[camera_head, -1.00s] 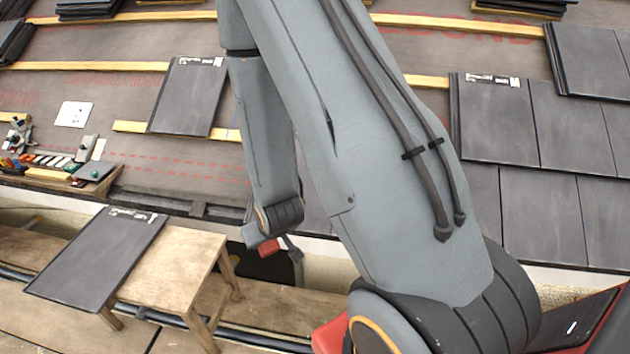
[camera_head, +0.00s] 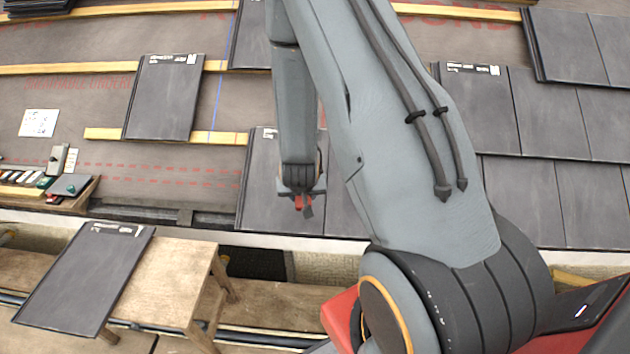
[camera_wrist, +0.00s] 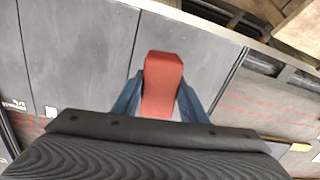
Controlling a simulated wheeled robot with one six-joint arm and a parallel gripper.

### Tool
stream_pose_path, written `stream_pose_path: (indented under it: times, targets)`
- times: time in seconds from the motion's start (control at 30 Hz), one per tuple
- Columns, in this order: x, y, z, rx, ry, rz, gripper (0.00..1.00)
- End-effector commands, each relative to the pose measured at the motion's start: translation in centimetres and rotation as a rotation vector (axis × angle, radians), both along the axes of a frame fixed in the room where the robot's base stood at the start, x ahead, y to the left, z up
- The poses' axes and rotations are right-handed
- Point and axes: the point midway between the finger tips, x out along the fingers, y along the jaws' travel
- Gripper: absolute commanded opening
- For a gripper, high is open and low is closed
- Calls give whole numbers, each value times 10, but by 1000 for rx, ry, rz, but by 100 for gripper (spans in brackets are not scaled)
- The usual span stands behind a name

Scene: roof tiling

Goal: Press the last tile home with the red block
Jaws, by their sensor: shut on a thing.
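My gripper (camera_head: 303,200) is shut on the red block (camera_wrist: 162,85), which sits between its two blue-grey fingers in the wrist view. In the head view only a small part of the red block (camera_head: 302,202) shows below my wrist. My gripper is over the end tile (camera_head: 262,205) of the lower row, at that row's left end. The same row's dark tiles (camera_wrist: 80,65) fill the left and middle of the wrist view. Whether the block touches a tile I cannot tell. My arm hides part of the row.
A loose tile (camera_head: 85,280) lies on a wooden stool (camera_head: 165,285) at the lower left. Another tile (camera_head: 165,100) lies on the battens at left. A tray of small tools (camera_head: 45,192) stands at the left edge. Bare underlay (camera_head: 150,165) lies left of the lower row.

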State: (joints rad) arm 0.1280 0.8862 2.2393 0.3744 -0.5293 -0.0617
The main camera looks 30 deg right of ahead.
Motion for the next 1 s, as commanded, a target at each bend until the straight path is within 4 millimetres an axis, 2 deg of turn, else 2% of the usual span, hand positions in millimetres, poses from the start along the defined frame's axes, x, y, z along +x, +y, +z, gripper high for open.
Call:
stream_pose_path:
  times: [0.03,0.1,0.2,0.47,1.0]
  targets:
    - [2,-14,5,3,-1,-50,0]
    - [5,-26,5,7,-2,-100,0]
    - [7,-36,4,10,-2,-141,0]
    - [13,-40,-7,11,-3,-151,0]
    - [35,-55,-52,11,-4,-149,0]
